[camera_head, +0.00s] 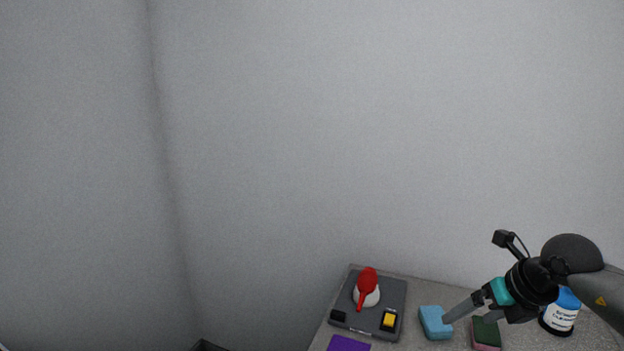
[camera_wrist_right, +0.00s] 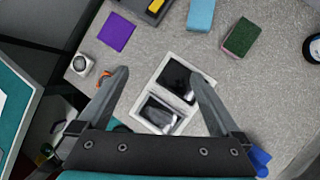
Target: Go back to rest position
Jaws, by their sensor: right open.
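My right gripper (camera_head: 465,312) comes in from the right in the head view, above the right part of a grey speckled counter. In the right wrist view its two fingers (camera_wrist_right: 160,85) are spread wide apart with nothing between them. My left gripper is not in the head view.
The counter holds a dark device (camera_head: 372,323) with a red handle (camera_head: 366,284), a blue sponge (camera_head: 434,322), a green-and-pink sponge (camera_head: 486,333), a blue-lidded bottle (camera_head: 560,315) and a purple square (camera_head: 348,344). A grey wall (camera_head: 350,120) stands behind.

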